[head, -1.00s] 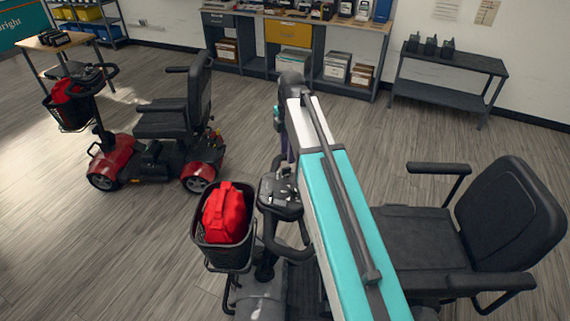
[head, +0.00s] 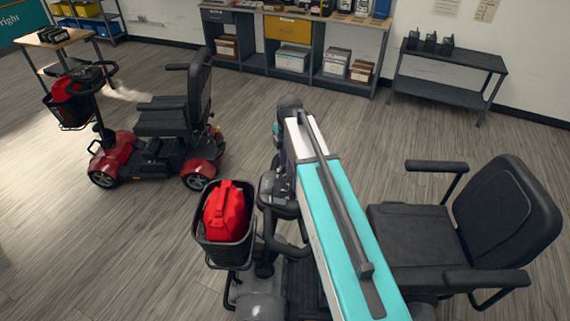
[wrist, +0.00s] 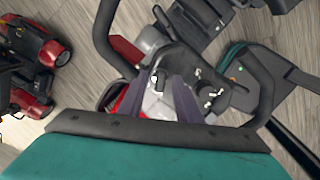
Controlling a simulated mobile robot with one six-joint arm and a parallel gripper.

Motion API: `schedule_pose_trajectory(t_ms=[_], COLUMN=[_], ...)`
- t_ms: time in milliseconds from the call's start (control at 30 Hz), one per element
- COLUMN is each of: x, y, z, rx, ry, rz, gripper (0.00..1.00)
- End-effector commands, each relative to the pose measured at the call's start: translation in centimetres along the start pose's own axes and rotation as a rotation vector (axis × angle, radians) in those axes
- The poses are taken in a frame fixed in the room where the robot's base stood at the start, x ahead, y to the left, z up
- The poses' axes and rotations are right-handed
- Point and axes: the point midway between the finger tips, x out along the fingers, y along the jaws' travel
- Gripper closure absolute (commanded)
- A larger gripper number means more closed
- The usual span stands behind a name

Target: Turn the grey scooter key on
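The grey scooter (head: 262,305) stands at the lower middle of the head view, with a black seat (head: 415,235) and a dark tiller console (head: 275,192). In the wrist view the console (wrist: 205,90) lies inside the black handlebar loop (wrist: 105,35) and carries small pale knobs. My gripper (wrist: 160,95) points down over the console, its two purple-grey fingers apart. A small dark and pale piece shows between them; I cannot tell if it is the key or whether the fingers touch it. In the head view my arm hides part of the console.
A red scooter (head: 125,155) stands to the left. A workbench (head: 300,15) and a low dark shelf (head: 455,60) line the wall. Open floor lies between.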

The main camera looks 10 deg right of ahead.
Motion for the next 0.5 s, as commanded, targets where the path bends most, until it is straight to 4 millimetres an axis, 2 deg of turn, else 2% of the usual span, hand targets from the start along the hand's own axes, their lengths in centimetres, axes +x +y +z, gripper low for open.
schedule_pose_trajectory(t_ms=[167,333,367,500], x=[0.01,0.0,-0.01,-0.01], y=[0.0,0.01,0.02,0.14], z=[-0.03,-0.05,-0.06,-0.41], rx=[0.0,-0.001,-0.001,-0.001], ry=[0.0,0.0,0.0,0.001], rz=[0.0,0.0,0.0,0.001], gripper=[0.69,0.97,1.0,1.0])
